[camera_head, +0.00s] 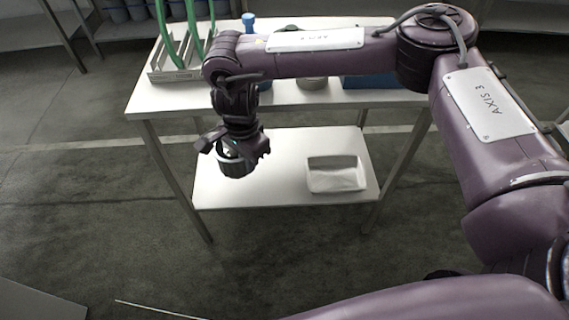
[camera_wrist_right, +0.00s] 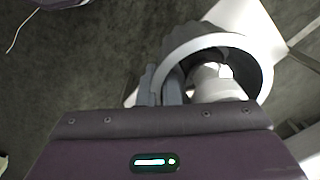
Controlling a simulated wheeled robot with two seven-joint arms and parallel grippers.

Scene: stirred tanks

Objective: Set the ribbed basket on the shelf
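The ribbed basket (camera_head: 237,168) is small and dark with a pale rim. It hangs from my right gripper (camera_head: 235,143) in front of the left part of the white lower shelf (camera_head: 285,192). In the right wrist view, the gripper's fingers (camera_wrist_right: 163,88) are closed on the near-left side of the basket's rim (camera_wrist_right: 222,40). A white shape shows inside the ring; I cannot tell what it is. The basket's height above the shelf is unclear. My left gripper is out of view.
A white rectangular tub (camera_head: 336,175) stands on the right of the lower shelf. The table top (camera_head: 160,98) above carries a rack (camera_head: 172,68) with green hoops, a blue bottle (camera_head: 249,21) and a blue box, partly behind my right arm. The shelf's middle is bare.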

